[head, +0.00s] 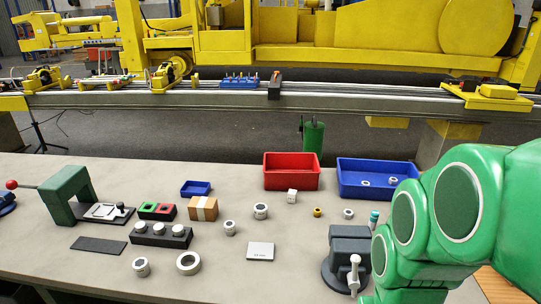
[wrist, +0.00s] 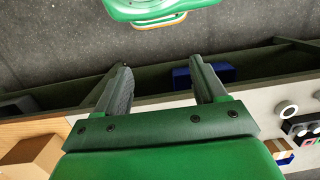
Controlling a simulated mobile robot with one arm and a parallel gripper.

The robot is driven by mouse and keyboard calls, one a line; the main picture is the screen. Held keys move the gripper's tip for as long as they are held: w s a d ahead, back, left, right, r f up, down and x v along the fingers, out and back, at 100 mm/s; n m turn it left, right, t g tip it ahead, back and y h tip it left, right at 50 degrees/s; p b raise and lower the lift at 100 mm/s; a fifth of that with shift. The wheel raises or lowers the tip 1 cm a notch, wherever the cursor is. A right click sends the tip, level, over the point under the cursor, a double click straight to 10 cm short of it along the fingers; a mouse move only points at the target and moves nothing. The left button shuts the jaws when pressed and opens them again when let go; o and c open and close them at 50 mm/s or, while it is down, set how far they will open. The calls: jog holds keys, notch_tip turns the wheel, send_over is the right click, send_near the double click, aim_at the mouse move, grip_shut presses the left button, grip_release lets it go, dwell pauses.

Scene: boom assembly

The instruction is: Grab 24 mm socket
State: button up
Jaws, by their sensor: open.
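Several short silver cylinders that look like sockets stand on the bench in the head view: one in the middle (head: 260,211), one left of it (head: 230,228), one nearer the front (head: 141,267). A black holder (head: 160,241) carries three more silver-white round pieces. I cannot tell by size marks which is the 24 mm socket. A white plate (head: 260,251) has small text I cannot read surely. My gripper (wrist: 160,68) is open and empty in the wrist view, apart from these pieces. The holder shows at that view's right edge (wrist: 297,128).
A red bin (head: 291,180) and a blue bin (head: 378,187) stand at the back. A dark vise (head: 348,248) stands front right, a green press (head: 66,197) at left. A cardboard box (head: 203,208) and a silver ring (head: 188,263) lie among the sockets.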

jog(key=w+a+r+m+y, duration=0.1)
jog(key=w+a+y, duration=0.3)
jog(key=w+a, duration=0.55)
jog(key=w+a+r+m+y, duration=0.1)
jog(key=w+a+y, duration=0.4)
jog(key=a, duration=0.9)
jog(key=m+t+y, duration=0.4)
jog(key=m+t, duration=0.3)
jog(key=m, duration=1.1)
send_over(234, 228)
jog(key=s, duration=0.5)
notch_tip(234, 228, down, 15)
jog(key=w+f+m, duration=0.1)
jog(key=f, duration=0.2)
jog(key=w+d+f+m+t+h, duration=0.1)
jog(key=f, duration=0.2)
jog(key=w+d+f+m, duration=0.1)
jog(key=f, duration=0.2)
jog(key=shift+w+d+f+m, duration=0.1)
jog(key=shift+w+f+m, duration=0.05)
jog(key=shift+w+m, duration=0.15)
jog(key=shift+w+a+f, duration=0.15)
jog(key=shift+a+f, duration=0.1)
jog(key=shift+f, duration=0.1)
jog(key=shift+x, duration=2.05)
jog(key=shift+w, duration=0.1)
jog(key=shift+c, duration=0.2)
